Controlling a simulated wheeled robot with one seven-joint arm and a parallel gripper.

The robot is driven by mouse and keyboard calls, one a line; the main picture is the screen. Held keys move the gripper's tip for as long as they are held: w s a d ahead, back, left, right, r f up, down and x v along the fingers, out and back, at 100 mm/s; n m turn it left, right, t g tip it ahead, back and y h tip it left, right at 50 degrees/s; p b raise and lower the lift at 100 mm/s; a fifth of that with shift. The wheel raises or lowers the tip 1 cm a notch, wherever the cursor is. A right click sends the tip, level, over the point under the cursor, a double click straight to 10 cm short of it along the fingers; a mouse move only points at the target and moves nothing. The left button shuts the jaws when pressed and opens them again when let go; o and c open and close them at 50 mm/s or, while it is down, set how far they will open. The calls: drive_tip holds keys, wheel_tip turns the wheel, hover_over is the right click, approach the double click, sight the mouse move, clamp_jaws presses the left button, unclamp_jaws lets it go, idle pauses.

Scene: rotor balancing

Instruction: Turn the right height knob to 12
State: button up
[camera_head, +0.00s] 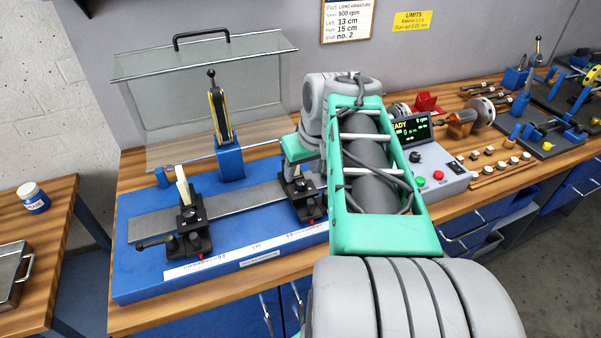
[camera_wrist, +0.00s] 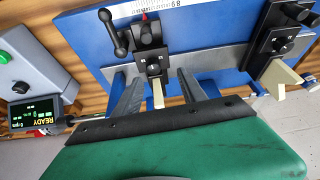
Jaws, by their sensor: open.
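The right support stand (camera_head: 308,205) is a black block on the grey rail of the blue balancing bench. It also shows in the wrist view (camera_wrist: 148,38), with a side lever, a red tip and a pale upright piece (camera_wrist: 158,94). Its small round black height knob (camera_wrist: 153,69) faces me; its setting is too small to read. My gripper (camera_wrist: 157,77) is open, its two grey fingers on either side of the knob, apart from it. In the head view my arm partly hides this stand. The left support stand (camera_head: 188,225) stands further left, with its own knob.
A clear guard with a black handle (camera_head: 201,36) stands at the back. A blue post with a yellow and black arm (camera_head: 229,157) rises behind the rail. The control box (camera_head: 437,170) with a lit READY display is on the right. A paper sign (camera_head: 347,20) reads left 13 cm, right 15 cm.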

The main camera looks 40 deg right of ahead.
sight(301, 182)
drive_tip(key=x, duration=0.2)
drive_tip(key=d+x, duration=0.1)
drive_tip(key=x, duration=0.4)
drive_tip(key=shift+d, duration=0.25)
clamp_jaws()
idle(0.3)
